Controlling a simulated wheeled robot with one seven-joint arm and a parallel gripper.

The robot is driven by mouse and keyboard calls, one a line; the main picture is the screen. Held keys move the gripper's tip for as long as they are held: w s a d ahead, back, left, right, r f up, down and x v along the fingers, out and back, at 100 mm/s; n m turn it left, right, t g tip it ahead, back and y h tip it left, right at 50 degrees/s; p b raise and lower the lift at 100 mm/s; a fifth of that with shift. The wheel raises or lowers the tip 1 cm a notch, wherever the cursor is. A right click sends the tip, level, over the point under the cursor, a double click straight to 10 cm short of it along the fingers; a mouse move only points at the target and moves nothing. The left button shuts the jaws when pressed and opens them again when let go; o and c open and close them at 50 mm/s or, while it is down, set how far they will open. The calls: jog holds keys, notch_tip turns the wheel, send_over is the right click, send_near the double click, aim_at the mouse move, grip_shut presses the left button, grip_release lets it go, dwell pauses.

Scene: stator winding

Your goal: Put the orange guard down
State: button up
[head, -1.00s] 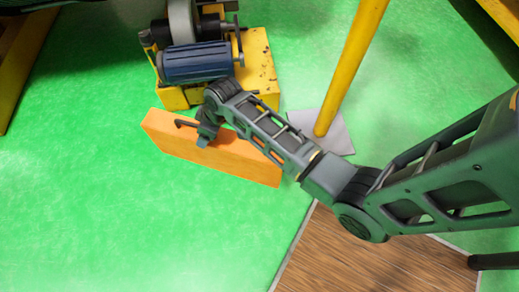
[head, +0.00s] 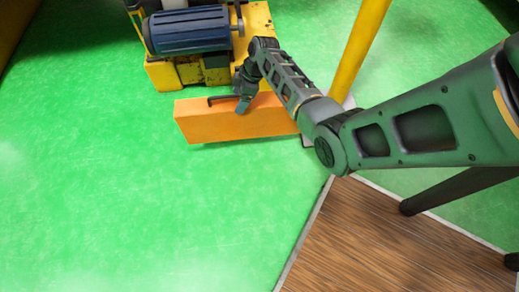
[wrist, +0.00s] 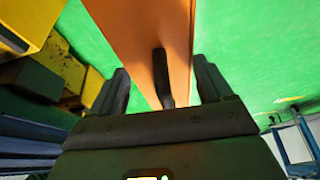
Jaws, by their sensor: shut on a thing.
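The orange guard (head: 205,122) is a long, box-shaped piece with a dark handle on its top edge. In the head view it is upright and nearly level, in front of the yellow machine. My gripper (head: 243,98) reaches its top from behind and is shut on it at the handle. In the wrist view the guard (wrist: 135,30) runs away between the two fingers of my gripper (wrist: 161,68), with the dark handle (wrist: 161,75) between them. A thin shadow lies along the guard's lower edge; I cannot tell whether it touches the floor.
The yellow machine (head: 262,25) with a blue motor (head: 190,30) stands close behind the guard. A yellow post (head: 358,45) rises to the right of the guard. A wooden floor panel (head: 385,240) lies at the lower right. The green floor (head: 110,200) in front and left is clear.

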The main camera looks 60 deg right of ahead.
jog(key=shift+s+d+f, duration=0.2)
jog(key=shift+f, duration=0.25)
jog(key=s+a+f+b, duration=0.4)
jog(key=s+a+f, duration=0.2)
jog(key=s+f, duration=0.3)
jog(key=shift+s+f+b, duration=0.2)
jog(key=shift+f+b, duration=0.1)
jog(key=shift+f, duration=0.6)
jog(key=o, duration=1.1)
jog(key=shift+a+f, duration=0.1)
